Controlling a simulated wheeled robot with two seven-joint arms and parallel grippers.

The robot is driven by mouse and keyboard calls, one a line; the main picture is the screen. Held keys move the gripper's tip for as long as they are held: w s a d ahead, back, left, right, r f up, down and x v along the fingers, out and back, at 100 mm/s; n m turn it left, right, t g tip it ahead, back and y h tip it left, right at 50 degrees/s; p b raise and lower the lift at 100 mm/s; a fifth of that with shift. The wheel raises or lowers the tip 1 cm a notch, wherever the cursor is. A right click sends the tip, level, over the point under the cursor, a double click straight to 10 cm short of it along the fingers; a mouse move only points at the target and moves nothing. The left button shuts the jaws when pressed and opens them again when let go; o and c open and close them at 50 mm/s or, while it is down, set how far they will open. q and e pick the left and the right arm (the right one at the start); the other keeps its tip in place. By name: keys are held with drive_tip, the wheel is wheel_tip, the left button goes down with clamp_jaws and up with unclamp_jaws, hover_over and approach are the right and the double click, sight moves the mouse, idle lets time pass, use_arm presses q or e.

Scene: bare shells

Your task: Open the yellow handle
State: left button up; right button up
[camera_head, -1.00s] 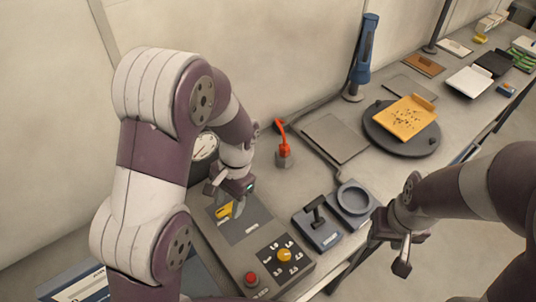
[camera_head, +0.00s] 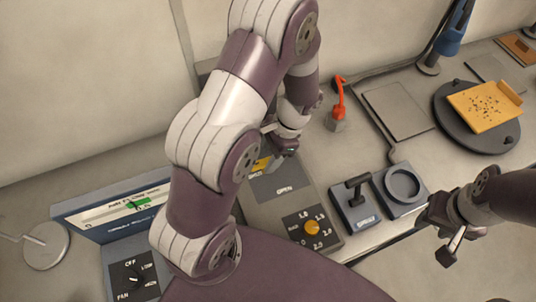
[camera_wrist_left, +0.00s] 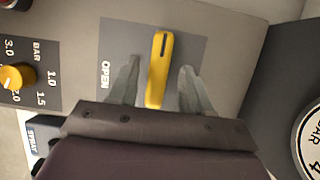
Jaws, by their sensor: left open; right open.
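The yellow handle (camera_wrist_left: 161,70) is a slim lever with a dark slot near one end, on a dark grey plate (camera_wrist_left: 115,40) marked OPEN. In the wrist view it stands nearly upright in the picture, between the two fingers of my left gripper (camera_wrist_left: 159,68). The fingers are apart, with a gap on each side of the handle. In the head view a bit of the yellow handle (camera_head: 261,164) shows beside my left gripper (camera_head: 278,150); my arm hides part of the panel. My right gripper (camera_head: 443,238) is open and empty, off the bench's front edge.
An orange knob (camera_head: 312,228) sits on the same panel. A round gauge (camera_wrist_left: 312,138) is close by in the wrist view.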

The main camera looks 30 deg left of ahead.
use_arm(q)
drive_tip(key=shift+s, duration=0.35)
drive_tip(key=shift+w+d, duration=0.1)
drive_tip(key=shift+w, duration=0.05)
drive_tip(key=shift+w+f, duration=0.1)
drive_tip(key=shift+w, duration=0.15)
clamp_jaws()
drive_tip(key=shift+s, duration=0.1)
use_arm(e)
drive_tip(key=shift+s+d, duration=0.1)
drive_tip(key=shift+d, duration=0.05)
